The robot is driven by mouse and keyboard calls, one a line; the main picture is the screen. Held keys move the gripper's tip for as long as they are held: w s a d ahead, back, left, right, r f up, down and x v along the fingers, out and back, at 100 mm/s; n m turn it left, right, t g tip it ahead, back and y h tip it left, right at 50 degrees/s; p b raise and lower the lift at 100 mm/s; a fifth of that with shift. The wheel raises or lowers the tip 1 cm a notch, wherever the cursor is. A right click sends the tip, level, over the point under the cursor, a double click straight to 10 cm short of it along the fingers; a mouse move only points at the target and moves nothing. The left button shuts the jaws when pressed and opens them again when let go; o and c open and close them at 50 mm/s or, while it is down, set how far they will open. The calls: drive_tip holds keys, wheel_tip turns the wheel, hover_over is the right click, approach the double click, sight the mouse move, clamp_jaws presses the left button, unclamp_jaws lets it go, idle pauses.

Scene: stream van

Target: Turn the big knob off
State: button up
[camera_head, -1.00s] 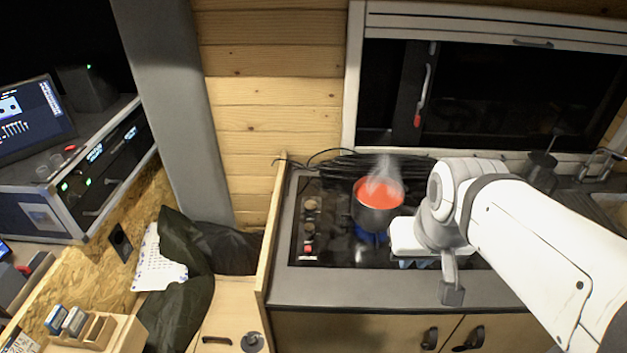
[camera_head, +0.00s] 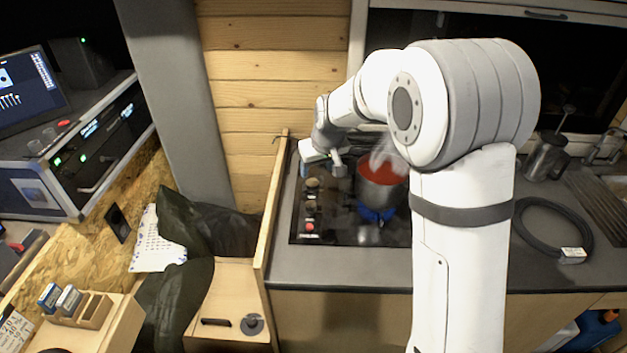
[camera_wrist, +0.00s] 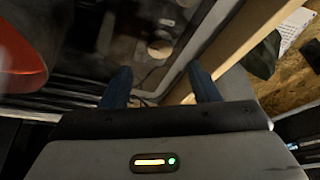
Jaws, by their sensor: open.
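A dark stove panel (camera_head: 340,230) has a column of knobs along its left side. The rearmost large round knob (camera_head: 312,183) stands just in front of my gripper, with another knob (camera_head: 310,207) nearer the front and a small red control (camera_head: 309,226) below it. My gripper (camera_wrist: 160,88) is open and empty, its two blue fingers spread apart. In the wrist view a pale round knob (camera_wrist: 160,48) lies beyond the gap between the fingers, apart from them. The knob's setting cannot be read. In the head view my wrist hides part of the panel's rear.
A wooden partition (camera_head: 272,200) rises left of the stove. A coiled black hose (camera_head: 525,235) lies on the right counter.

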sight(313, 182)
drive_tip(key=p+x, duration=0.1)
drive_tip(key=x, duration=0.6)
drive_tip(key=shift+w+f, duration=0.15)
drive_tip(key=shift+f, duration=0.2)
drive_tip(key=c, duration=1)
drive_tip(key=shift+o, duration=0.2)
